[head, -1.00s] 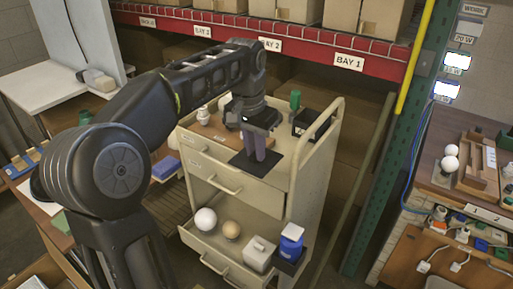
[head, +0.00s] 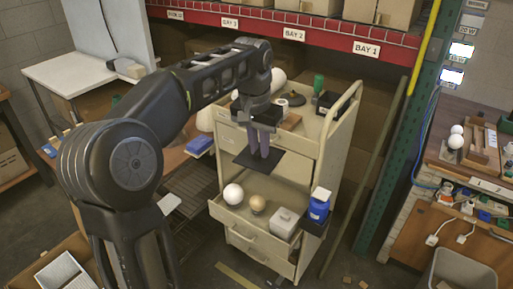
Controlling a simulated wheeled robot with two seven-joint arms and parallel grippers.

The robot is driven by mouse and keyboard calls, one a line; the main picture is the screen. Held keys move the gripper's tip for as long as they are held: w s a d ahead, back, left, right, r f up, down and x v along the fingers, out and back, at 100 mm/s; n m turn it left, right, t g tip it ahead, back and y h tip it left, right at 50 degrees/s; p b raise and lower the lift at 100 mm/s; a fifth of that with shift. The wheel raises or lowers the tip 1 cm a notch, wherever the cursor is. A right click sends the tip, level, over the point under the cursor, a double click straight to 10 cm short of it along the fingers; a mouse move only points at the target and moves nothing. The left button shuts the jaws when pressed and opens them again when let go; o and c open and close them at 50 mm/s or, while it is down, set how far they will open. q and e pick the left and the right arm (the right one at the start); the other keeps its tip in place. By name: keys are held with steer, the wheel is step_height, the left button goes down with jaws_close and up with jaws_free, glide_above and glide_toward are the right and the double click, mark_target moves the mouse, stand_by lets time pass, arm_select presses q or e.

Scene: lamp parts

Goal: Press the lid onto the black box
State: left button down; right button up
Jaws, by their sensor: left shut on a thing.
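My left gripper (head: 261,151) is shut on a thin black square plate, which looks like the lid (head: 246,161), and holds it level by its middle. The lid shows in front of the cart's upper front edge and top drawer. The black box (head: 328,99) stands at the back right of the cart top, open upward as far as I can see. The lid is well apart from the box, to its lower left in the picture. My right gripper is out of view.
The beige cart (head: 318,148) has a raised right side rail. A green bottle (head: 318,82) stands beside the box. The open lower drawer (head: 240,222) holds a white ball (head: 233,194), a tan ball (head: 257,204) and a light grey box (head: 283,222); a blue container (head: 319,205) is at its right.

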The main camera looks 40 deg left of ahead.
arm_select(q)
steer(key=w+f, duration=0.1)
steer(key=w+d+f, duration=0.1)
steer(key=shift+f+n, duration=0.3)
steer(key=shift+f, duration=0.05)
steer(key=d+f+m, duration=0.2)
steer(key=d+f, duration=1.2)
steer(key=d, duration=0.2)
steer(key=shift+w+d+f, duration=0.2)
steer(key=shift+w+d, duration=0.05)
steer(key=shift+w, duration=0.2)
